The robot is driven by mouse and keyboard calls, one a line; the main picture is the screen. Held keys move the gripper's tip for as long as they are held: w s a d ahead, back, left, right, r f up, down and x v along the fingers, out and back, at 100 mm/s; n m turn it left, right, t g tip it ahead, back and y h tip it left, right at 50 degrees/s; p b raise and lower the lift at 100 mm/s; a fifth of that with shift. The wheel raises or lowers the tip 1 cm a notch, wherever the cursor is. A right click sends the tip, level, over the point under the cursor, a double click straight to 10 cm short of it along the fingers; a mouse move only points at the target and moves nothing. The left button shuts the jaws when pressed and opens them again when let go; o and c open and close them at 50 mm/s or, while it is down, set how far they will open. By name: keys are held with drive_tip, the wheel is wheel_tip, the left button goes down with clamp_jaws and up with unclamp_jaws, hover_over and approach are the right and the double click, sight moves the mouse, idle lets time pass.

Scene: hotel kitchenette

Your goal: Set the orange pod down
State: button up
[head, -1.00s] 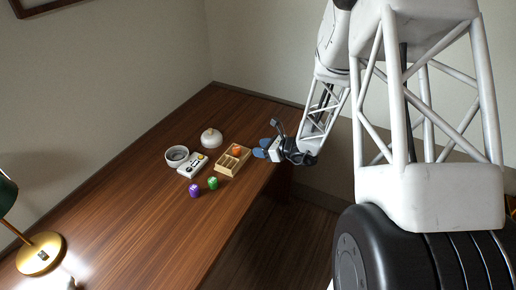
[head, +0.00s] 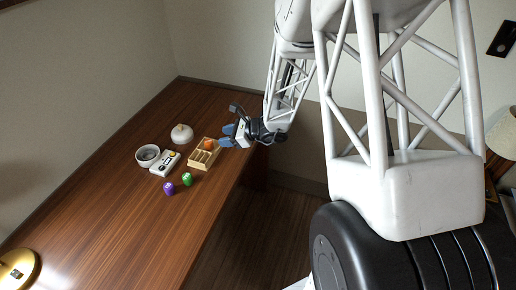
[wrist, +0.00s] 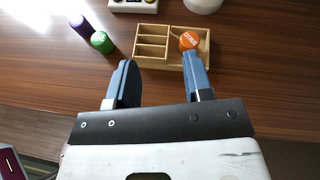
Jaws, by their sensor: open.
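The orange pod (wrist: 188,41) sits in the right-hand part of the wooden box (wrist: 152,62) in the wrist view, its labelled top showing. In the head view the orange pod (head: 209,145) is at the far end of the wooden box (head: 197,166). My gripper (wrist: 156,76) is open and empty, its two blue fingers apart. The right fingertip is close below the pod in the wrist view; I cannot tell whether they touch. In the head view my gripper (head: 229,135) is at the right of the box, near the table edge.
A purple pod (head: 169,188) and a green pod (head: 187,179) stand on the table in front of the box. A white device with buttons (head: 165,163), a round bowl (head: 147,155) and a white lidded pot (head: 182,134) are to the left.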

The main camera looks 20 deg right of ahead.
drive_tip(key=s+a+r+n+g+h, duration=0.1)
drive_tip(key=s+a+r+n+g, duration=0.25)
drive_tip(key=s+r+n, duration=0.35)
drive_tip(key=s+a+r+n+g+h, duration=0.1)
drive_tip(key=s+a+r+n+g, duration=0.25)
drive_tip(key=s+r+n, duration=0.35)
drive_tip(key=s+d+r+n+h, duration=0.1)
drive_tip(key=s+r+n+h, duration=0.2)
drive_tip(key=s, duration=0.3)
drive_tip(key=s+d+r+n+t+h, duration=0.1)
drive_tip(key=s+r+n+h, duration=0.1)
drive_tip(key=s, duration=0.5)
drive_tip(key=s+d+r+n+h, duration=0.2)
drive_tip(key=s+r+n+h, duration=0.1)
drive_tip(key=s+r+n, duration=0.1)
drive_tip(key=shift+s+r+n+t+h, duration=0.35)
drive_tip(key=shift+s+r, duration=0.5)
drive_tip(key=shift+s, duration=0.3)
